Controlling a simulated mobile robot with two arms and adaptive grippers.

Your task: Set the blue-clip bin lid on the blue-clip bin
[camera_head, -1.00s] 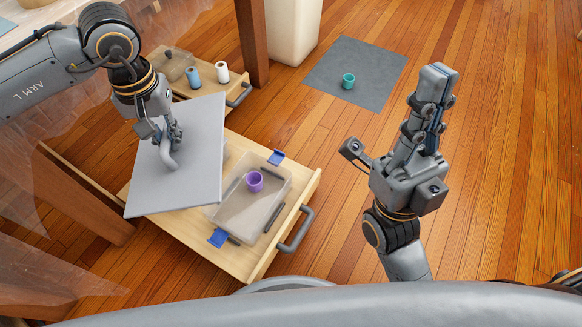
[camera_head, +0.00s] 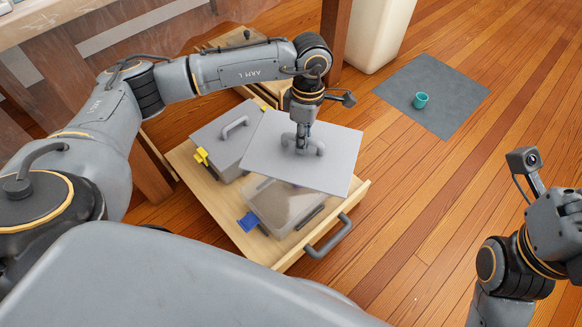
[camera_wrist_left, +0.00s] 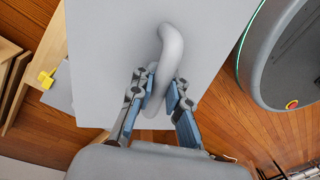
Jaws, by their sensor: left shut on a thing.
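My left gripper (camera_head: 303,138) is shut on the handle (camera_head: 303,148) of a flat grey lid, the blue-clip bin lid (camera_head: 335,165). The left wrist view shows the fingers (camera_wrist_left: 158,100) on both sides of the curved handle (camera_wrist_left: 172,50). The lid is held over the far part of the clear blue-clip bin (camera_head: 283,207) and hides that part. A blue clip (camera_head: 249,221) shows at the bin's left end. The gap between lid and bin is hard to judge. My right gripper is mostly cut off at the right edge, its fingers out of frame.
The bin sits in an open wooden drawer (camera_head: 235,236) with a dark handle (camera_head: 328,236). Beside it stands a grey-lidded bin (camera_head: 222,140) with yellow clips (camera_head: 201,156). A teal cup (camera_head: 421,100) stands on a grey mat (camera_head: 440,85).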

